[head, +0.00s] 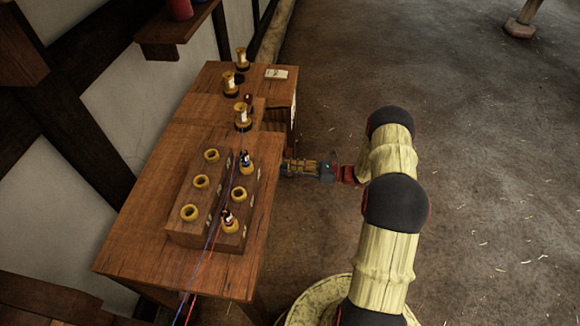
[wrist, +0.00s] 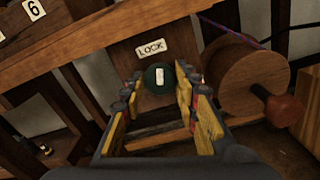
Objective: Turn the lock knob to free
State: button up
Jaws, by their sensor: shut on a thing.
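The lock knob (wrist: 153,86) is dark green and round with an upright white mark on its face. It sits on the wooden front under a white "LOCK" label (wrist: 151,48) in the wrist view. My gripper (wrist: 157,92) is shut on it, with one yellow-padded finger on each side. In the head view my gripper (head: 300,168) reaches to the right side of the wooden bench (head: 146,225). The knob is hidden in that view.
A wooden drum (wrist: 240,77) with a red handle (wrist: 285,110) is close right of my gripper. On the bench stands a wooden block (head: 204,228) with several yellow rings; red and blue cords run over it. Open floor lies to the right.

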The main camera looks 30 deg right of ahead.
jog(key=shift+m+p, duration=2.65)
jog(key=shift+m, duration=6.55)
jog(key=o, duration=1.2)
jog(key=shift+c, duration=0.2)
jog(key=shift+d, duration=0.15)
jog(key=v, duration=1.1)
jog(key=shift+s+d, duration=0.25)
jog(key=shift+s, duration=0.05)
